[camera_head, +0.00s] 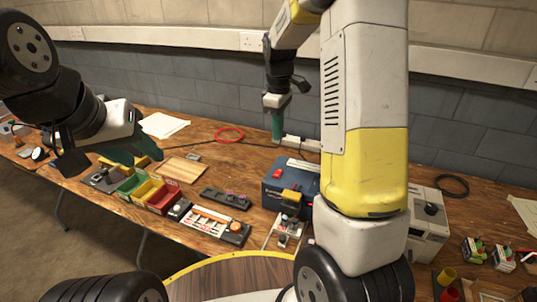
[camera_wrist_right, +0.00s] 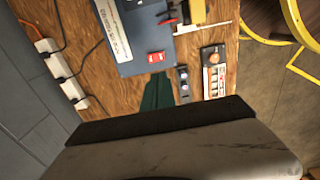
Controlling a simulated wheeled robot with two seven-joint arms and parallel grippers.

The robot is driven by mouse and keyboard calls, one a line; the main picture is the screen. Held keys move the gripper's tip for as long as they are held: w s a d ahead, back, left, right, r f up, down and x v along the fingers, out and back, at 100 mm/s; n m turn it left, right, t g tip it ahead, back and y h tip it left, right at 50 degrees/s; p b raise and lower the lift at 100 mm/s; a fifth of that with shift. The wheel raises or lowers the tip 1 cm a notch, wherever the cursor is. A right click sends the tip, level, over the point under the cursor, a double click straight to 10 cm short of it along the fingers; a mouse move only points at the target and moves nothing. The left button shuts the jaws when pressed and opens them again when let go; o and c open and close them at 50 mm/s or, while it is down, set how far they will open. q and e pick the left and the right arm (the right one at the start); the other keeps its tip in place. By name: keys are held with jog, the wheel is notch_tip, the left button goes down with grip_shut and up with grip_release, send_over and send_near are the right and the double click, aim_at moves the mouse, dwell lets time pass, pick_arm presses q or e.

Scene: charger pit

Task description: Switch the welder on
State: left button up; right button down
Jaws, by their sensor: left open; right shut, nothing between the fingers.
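A blue box (camera_head: 274,192), which looks like the welder, stands on the wooden workbench. It also shows in the right wrist view (camera_wrist_right: 140,42), with a red rocker switch (camera_wrist_right: 156,57) near the edge closest to my fingers. I cannot tell the switch's position. My right gripper (camera_head: 277,136) points down behind the box in the head view, shut and empty. Its teal fingers (camera_wrist_right: 157,78) appear just beside the red switch in the wrist view; contact is not visible. My left gripper (camera_head: 145,157) is open and empty over the left bench, near the coloured bins.
Green, yellow and red bins (camera_head: 162,200) and a switch panel (camera_head: 210,222) stand left of the box. A power strip (camera_head: 302,143) with cables lies behind it. A white machine (camera_head: 428,228) stands to the right, partly hidden by my right arm.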

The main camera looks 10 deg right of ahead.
aim_at(276, 175)
dwell(0.3)
notch_tip(276, 175, down, 14)
dwell(0.5)
